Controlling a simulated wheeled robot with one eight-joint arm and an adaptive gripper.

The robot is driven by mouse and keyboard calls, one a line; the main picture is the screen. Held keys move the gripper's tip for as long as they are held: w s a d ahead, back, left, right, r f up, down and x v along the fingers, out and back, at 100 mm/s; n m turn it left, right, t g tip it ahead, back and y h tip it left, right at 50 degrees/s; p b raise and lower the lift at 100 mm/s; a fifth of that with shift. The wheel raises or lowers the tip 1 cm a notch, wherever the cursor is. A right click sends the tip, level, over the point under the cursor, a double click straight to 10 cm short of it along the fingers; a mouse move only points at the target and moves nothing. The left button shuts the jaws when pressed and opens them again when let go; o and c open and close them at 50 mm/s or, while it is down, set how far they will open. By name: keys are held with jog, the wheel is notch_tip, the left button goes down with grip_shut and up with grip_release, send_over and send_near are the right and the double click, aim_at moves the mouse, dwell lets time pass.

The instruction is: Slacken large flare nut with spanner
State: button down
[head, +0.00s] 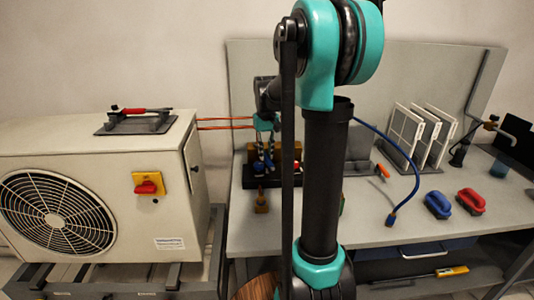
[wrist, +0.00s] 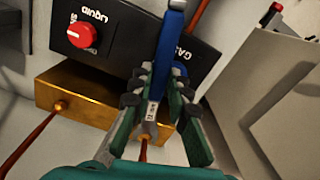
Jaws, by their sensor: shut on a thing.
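My gripper (wrist: 162,88) is shut on a spanner, seen between its dark-padded green fingers in the wrist view. The spanner's blue handle (wrist: 173,42) sticks out past the fingertips, and its silver open-end head (wrist: 152,129) lies between the fingers. A brass-coloured nut with a copper pipe (wrist: 143,154) shows at the head, mostly hidden by the gripper; I cannot tell whether the jaws sit fully around it. A smaller brass nut (wrist: 61,106) with its own pipe is on the brass block (wrist: 85,93) to the left. In the head view my gripper (head: 264,160) is at the rig.
A black panel (wrist: 115,45) marked LIQUID and GAS, with a red knob (wrist: 82,35), stands close behind the block.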

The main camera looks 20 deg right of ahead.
jog(key=shift+a+m, duration=0.6)
jog(key=shift+a, duration=0.05)
jog(key=shift+s, duration=0.1)
dwell(0.4)
jog(key=shift+s+a, duration=0.2)
jog(key=shift+s, duration=2.2)
jog(key=shift+r, duration=2.25)
